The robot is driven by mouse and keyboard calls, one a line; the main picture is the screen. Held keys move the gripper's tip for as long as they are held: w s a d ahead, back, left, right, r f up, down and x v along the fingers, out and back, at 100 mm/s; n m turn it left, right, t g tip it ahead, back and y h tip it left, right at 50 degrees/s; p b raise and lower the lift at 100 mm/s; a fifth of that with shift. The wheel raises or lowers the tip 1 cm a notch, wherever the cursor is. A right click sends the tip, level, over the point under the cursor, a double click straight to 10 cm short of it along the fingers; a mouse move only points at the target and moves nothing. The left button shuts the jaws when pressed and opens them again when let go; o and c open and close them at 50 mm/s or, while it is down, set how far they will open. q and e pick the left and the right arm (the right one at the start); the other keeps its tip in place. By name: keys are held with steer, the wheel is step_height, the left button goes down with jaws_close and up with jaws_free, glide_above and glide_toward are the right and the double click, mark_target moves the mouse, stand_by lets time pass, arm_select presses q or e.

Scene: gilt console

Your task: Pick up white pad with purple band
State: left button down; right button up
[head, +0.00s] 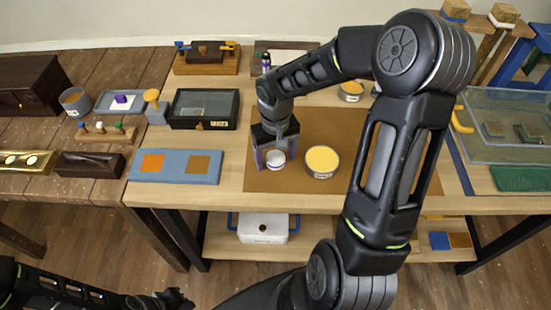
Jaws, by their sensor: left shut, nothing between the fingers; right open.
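A small white pad with a purple band (122,101) appears to lie in the shallow grey tray (103,107) on the dark wooden table at left. My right gripper (275,159) points down over the brown mat, open, with its fingers on either side of a small round white object (276,158). I cannot tell whether they touch it. The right gripper is well to the right of the pad. My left gripper (180,299) is shut and empty, low at the bottom left, in front of the tables and away from the pad.
A yellow-topped round container (322,161) stands beside my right gripper on the brown mat (270,181). Near the grey tray are a grey cup (75,101), a yellow-knobbed stamp (154,106) and a dark open box (203,109). My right arm hides much of the mat's right side.

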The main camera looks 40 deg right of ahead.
mark_target(275, 156)
steer(key=c, duration=1.4)
steer(key=shift+r, duration=0.15)
step_height(275, 156, up, 10)
steer(key=shift+f+b, duration=0.15)
steer(key=shift+b, duration=0.25)
steer(key=o, duration=0.7)
steer(key=c, duration=0.6)
steer(key=w+a+f+n, duration=0.1)
steer(key=w+a, duration=0.2)
steer(key=a, duration=0.1)
steer(key=w+a, duration=0.4)
steer(key=w+a+f+n, duration=0.1)
steer(key=w+a, duration=0.2)
steer(key=a, duration=0.1)
steer(key=shift+w+a+f+n, duration=0.15)
steer(key=shift+w+f+n, duration=0.1)
steer(key=shift+f+n, duration=0.1)
